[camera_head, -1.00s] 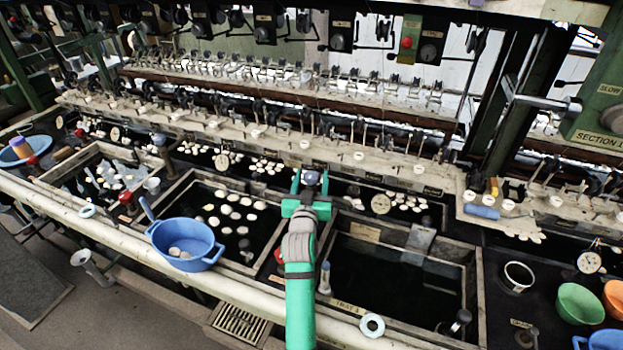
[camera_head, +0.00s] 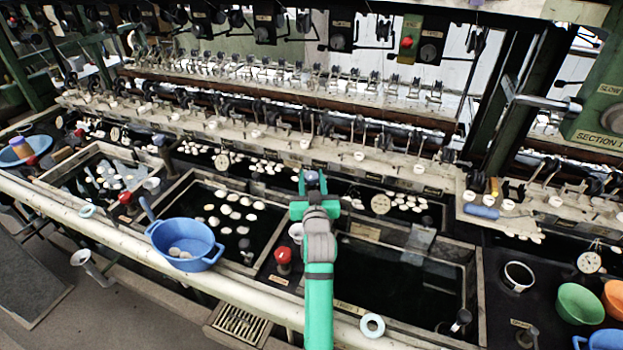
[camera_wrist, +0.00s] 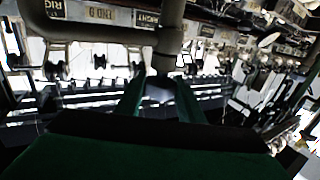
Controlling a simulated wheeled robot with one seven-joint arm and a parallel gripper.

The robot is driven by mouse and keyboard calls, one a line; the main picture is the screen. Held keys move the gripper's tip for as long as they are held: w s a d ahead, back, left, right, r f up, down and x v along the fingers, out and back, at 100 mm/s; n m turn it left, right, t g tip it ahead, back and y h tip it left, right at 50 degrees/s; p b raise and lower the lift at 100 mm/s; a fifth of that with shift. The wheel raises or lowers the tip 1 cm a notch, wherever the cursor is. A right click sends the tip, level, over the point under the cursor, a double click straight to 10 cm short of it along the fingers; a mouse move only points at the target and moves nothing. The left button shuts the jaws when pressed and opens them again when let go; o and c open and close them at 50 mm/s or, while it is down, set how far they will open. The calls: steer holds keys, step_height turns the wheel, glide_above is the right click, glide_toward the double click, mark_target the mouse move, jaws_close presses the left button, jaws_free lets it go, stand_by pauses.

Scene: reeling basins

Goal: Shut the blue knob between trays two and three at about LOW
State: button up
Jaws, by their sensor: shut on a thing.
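My gripper (camera_head: 312,182) is at the back end of the divider between the cocoon tray (camera_head: 178,190) and the dark, nearly empty-looking tray (camera_head: 472,285). Its green fingers are shut on the blue knob (camera_head: 311,176), of which only a small part shows. In the wrist view, my gripper (camera_wrist: 161,90) has a bluish-grey piece of the knob (camera_wrist: 159,93) between its two fingers. The knob's base, pointer and any LOW mark are hidden or too small to read.
A red knob (camera_head: 283,256) stands on the divider just left of my arm. A blue pan (camera_head: 186,240) rests on the front left tray edge. A white ring (camera_head: 372,325) lies on the front rail. A row of upright guides (camera_head: 359,156) lines the ledge behind.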

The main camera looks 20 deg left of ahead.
steer(key=shift+d+n+g+y, duration=0.1)
steer(key=shift+n+g+y, duration=1.45)
steer(key=shift+y, duration=0.75)
steer(key=shift+n+y, duration=0.3)
steer(key=shift+n, duration=0.15)
steer(key=o, duration=1.1)
steer(key=shift+c, duration=0.2)
steer(key=v, duration=1)
steer(key=shift+s+d, duration=0.25)
steer(key=shift+d, duration=0.05)
